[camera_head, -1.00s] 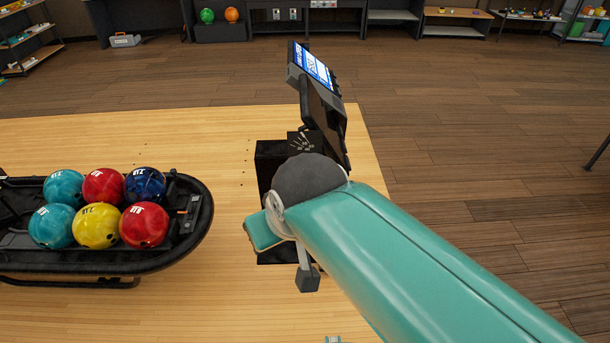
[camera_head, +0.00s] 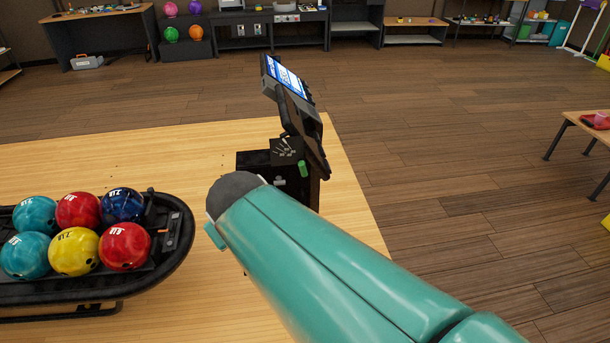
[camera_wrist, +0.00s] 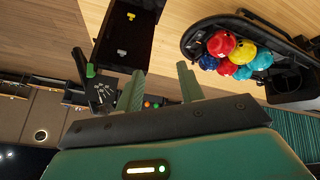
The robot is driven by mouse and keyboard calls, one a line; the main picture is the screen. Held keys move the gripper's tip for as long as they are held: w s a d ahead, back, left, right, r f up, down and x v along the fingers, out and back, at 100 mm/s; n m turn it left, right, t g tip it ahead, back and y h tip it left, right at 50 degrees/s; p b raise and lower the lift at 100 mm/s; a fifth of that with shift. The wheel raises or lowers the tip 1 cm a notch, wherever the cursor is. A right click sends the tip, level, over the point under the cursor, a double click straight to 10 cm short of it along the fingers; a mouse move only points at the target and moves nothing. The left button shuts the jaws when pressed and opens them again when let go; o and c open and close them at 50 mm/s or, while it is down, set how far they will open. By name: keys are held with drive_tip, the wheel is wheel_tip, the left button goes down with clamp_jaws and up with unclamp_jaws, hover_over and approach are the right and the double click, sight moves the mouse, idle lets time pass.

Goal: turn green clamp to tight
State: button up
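The green clamp (camera_head: 302,168) is a small green cylinder on the near right side of the black console (camera_head: 255,160), below its tilted screen. In the wrist view the green clamp (camera_wrist: 90,70) sits at the console's edge, left of my fingers. My gripper (camera_wrist: 160,84) has its two teal fingers spread apart with nothing between them. The fingers are apart from the clamp. In the head view my own arm hides most of the gripper. The clamp's turn angle is too small to read.
A ball rack (camera_head: 180,250) with several bowling balls stands left of the console. The console's screen (camera_head: 286,77) leans at the top. A wooden table (camera_head: 590,125) stands at the right. Dark plank floor is open behind and right. Shelves line the back wall.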

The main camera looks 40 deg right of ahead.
drive_tip(key=w+d+f+h, duration=0.1)
drive_tip(key=w+d+f, duration=0.2)
drive_tip(key=d, duration=0.3)
drive_tip(key=w+d+f+h, duration=0.1)
drive_tip(key=w+d+f, duration=0.2)
drive_tip(key=d, duration=0.3)
drive_tip(key=n+t+y, duration=0.3)
drive_tip(key=t+y, duration=0.2)
drive_tip(key=t, duration=0.7)
approach(305, 171)
drive_tip(key=w, duration=0.8)
drive_tip(key=shift+w+r, duration=0.15)
drive_tip(key=shift+w, duration=0.1)
drive_tip(key=shift+c, duration=0.5)
clamp_jaws()
